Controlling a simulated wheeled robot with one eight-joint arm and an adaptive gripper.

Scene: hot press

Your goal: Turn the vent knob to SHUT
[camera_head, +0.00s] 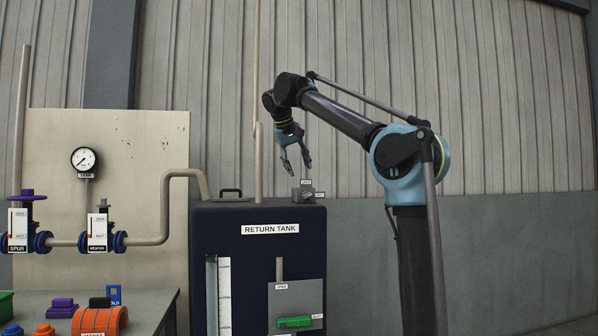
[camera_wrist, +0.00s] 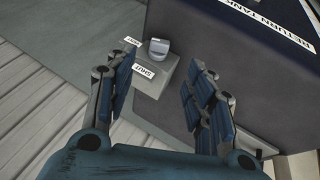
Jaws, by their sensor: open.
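The vent knob (camera_wrist: 158,47) is a small grey knob on a grey block (camera_wrist: 168,72) at the side of the return tank's top. The block also shows in the head view (camera_head: 298,194), small, at the tank's top right corner. Two white labels sit by the knob, one (camera_wrist: 132,42) too small to read and one (camera_wrist: 144,71) that appears to read SHUT upside down. Which way the knob points is hard to tell. My gripper (camera_head: 296,167) hangs fingers down just above the block, open and empty. In the wrist view its fingers (camera_wrist: 162,80) stand either side of the block, apart from the knob.
The dark blue return tank (camera_head: 230,250) has a black handle on top and a green-handled lever (camera_head: 295,322) on its front. Pipes with valves and a gauge (camera_head: 84,158) stand left. A table (camera_head: 150,298) holds coloured parts.

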